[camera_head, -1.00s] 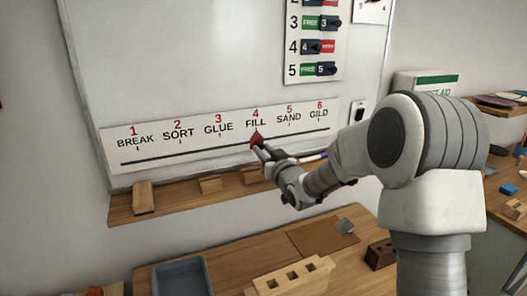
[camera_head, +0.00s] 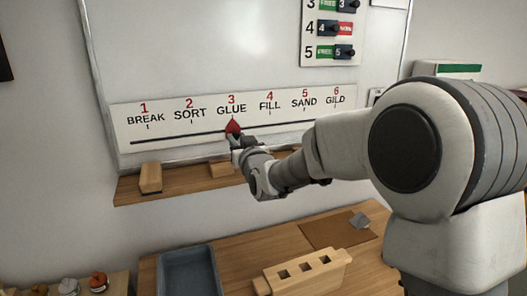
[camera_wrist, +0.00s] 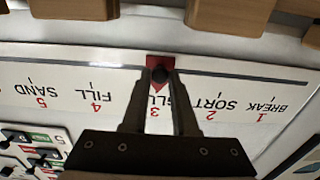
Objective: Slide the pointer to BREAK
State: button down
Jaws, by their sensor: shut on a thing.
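The red pointer (camera_head: 233,127) sits on the dark slot line of the white label strip (camera_head: 300,121), just under GLUE, number 3. BREAK (camera_head: 146,119) is at the strip's left end, with SORT between. My gripper (camera_head: 240,141) reaches in from the right and is shut on the pointer. In the wrist view, where the strip appears upside down, my two fingers (camera_wrist: 159,80) close around the pointer's dark round knob (camera_wrist: 159,74). The red part (camera_wrist: 160,61) shows behind it, and the fingers partly cover the word GLUE.
A wooden ledge (camera_head: 187,185) runs below the strip, with wooden blocks (camera_head: 150,178) on it. A workbench below holds a blue-grey tray (camera_head: 190,272) and a slotted wooden block (camera_head: 304,271). The slot left of the pointer is clear.

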jog(key=s+a, duration=0.3)
jog(key=a, duration=0.3)
jog(key=s+a, duration=0.2)
jog(key=a, duration=0.5)
jog(key=s+a, duration=0.3)
jog(key=a, duration=0.4)
jog(key=shift+s+a, duration=0.25)
jog(key=shift+s, duration=0.1)
jog(key=c, duration=0.7)
grip_release()
jog(key=shift+a, duration=0.15)
jog(key=v, duration=1.7)
jog(key=shift+s+b, duration=0.2)
jog(key=shift+b, duration=0.1)
